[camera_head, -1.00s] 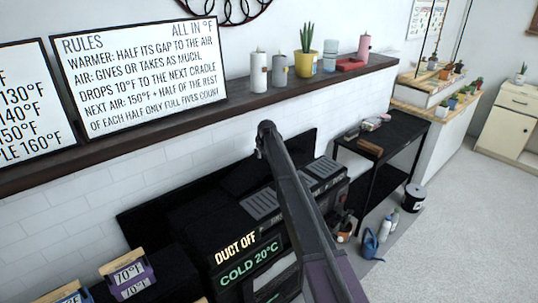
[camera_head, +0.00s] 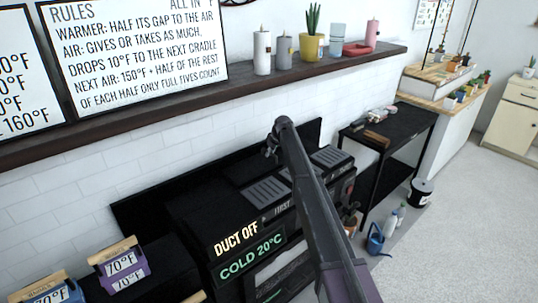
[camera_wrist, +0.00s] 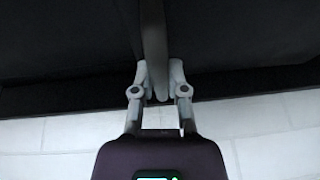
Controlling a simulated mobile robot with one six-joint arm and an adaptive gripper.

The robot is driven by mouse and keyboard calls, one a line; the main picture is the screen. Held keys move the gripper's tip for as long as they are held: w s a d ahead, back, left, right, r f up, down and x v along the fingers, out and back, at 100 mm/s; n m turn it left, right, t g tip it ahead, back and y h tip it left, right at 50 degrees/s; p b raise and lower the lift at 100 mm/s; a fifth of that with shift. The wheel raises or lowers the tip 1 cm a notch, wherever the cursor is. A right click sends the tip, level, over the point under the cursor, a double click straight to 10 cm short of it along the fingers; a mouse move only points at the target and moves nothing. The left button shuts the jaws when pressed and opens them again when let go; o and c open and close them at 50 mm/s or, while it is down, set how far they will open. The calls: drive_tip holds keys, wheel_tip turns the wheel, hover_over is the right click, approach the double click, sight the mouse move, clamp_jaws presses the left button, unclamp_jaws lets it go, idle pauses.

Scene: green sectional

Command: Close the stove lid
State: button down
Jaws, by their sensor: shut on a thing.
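The black stove (camera_head: 225,222) stands against the white tiled wall. Its front displays read "DUCT OFF" and "COLD 20°C". A dark panel, which looks like the raised lid (camera_head: 150,204), stands upright along the back of the stove. My gripper (camera_head: 270,150) is above the back of the stove, close to this panel, and my arm partly covers the stove top. In the wrist view, my gripper (camera_wrist: 158,92) is shut on a grey bar (camera_wrist: 153,40), which looks like a handle, against a dark surface. Whether the bar belongs to the lid cannot be told.
A dark wall shelf (camera_head: 190,110) with candles and a potted cactus (camera_head: 313,32) runs above the stove. A black side table (camera_head: 405,125) stands to the right. A blue watering can (camera_head: 376,240) and a dark bucket (camera_head: 421,193) are on the floor. Clear floor lies further right.

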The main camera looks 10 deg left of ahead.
drive_tip(key=shift+d+f, duration=0.1)
drive_tip(key=shift+d, duration=0.25)
drive_tip(key=c, duration=0.6)
unclamp_jaws()
drive_tip(key=shift+w+f, duration=0.1)
drive_tip(key=shift+f, duration=0.05)
drive_tip(key=shift+c, duration=0.2)
drive_tip(key=shift+a, duration=0.2)
